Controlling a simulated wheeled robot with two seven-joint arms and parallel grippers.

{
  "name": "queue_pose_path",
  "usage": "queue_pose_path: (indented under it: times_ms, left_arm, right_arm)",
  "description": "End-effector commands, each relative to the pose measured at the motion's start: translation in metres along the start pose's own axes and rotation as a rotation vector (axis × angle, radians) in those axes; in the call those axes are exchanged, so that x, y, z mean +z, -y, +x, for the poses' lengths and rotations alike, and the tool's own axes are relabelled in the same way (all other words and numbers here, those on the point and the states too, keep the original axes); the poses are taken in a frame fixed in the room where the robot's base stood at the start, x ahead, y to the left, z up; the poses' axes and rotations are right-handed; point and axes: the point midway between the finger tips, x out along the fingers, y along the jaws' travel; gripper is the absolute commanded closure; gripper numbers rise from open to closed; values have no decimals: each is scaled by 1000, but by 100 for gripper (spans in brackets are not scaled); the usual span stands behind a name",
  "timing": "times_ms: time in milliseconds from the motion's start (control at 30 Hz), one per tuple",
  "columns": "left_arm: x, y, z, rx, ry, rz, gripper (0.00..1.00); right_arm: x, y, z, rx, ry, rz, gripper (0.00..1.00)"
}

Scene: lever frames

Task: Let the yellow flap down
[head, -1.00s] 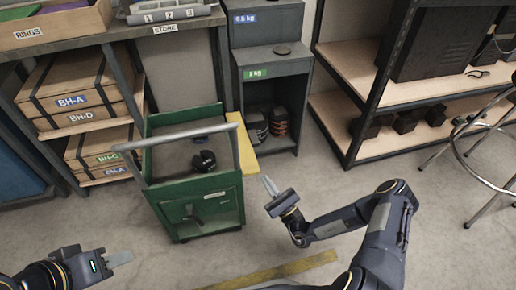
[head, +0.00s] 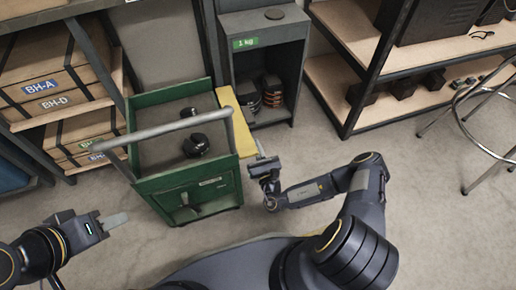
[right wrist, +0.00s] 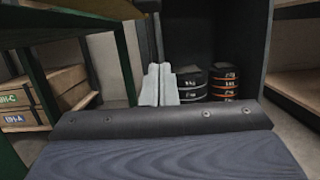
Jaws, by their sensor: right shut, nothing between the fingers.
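The yellow flap (head: 237,122) stands out level from the right side of the green cart (head: 190,187), in the head view. My right gripper (head: 261,148) is shut and empty, beside the flap's near right corner. I cannot tell whether it touches the flap. In the right wrist view the closed fingertips (right wrist: 158,84) point forward, with a brown panel, perhaps the flap's underside, overhead at upper left. What holds the flap up is not clear.
Dark dumbbells (head: 196,145) lie in the cart, and a grey handle bar (head: 160,131) crosses above it. A grey cabinet (head: 267,55) with stacked weights stands behind the flap. Shelves hold boxes (head: 46,84) at left. Floor to the right is clear up to a stool (head: 470,115).

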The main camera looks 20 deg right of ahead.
Motion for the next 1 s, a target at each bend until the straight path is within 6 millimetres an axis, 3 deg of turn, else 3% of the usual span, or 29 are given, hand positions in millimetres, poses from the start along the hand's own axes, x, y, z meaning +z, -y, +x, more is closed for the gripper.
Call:
queue_pose_path:
  times_ms: [300,600,1000]
  left_arm:
    - [11,10,22,0,0,0,64]
    - [13,12,26,0,0,0,64]
    - [12,11,25,0,0,0,64]
  right_arm:
    - [4,0,64,2,4,2,100]
    - [36,0,69,2,1,1,100]
    - [40,0,70,2,1,-2,100]
